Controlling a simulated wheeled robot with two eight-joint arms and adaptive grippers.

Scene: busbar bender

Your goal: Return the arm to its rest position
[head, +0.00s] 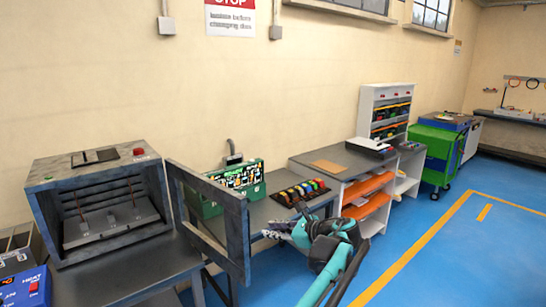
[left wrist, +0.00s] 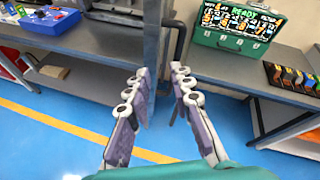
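My left gripper (head: 277,232) is at the end of a teal arm, in front of the bench and to the right of the machine's open door. In the left wrist view its two padded fingers (left wrist: 160,72) are apart, with nothing between them. The grey machine (head: 100,205) stands on the left bench with its open door frame (head: 238,235) swung out to the right. The door's edge (left wrist: 152,45) shows beyond the fingers in the left wrist view. My right gripper is in neither view.
A green box with a lit display (head: 235,185) and a rack of coloured parts (head: 300,191) are on the bench behind the gripper. A blue box (head: 25,285) is at the lower left. Open blue floor (head: 440,260) lies to the right.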

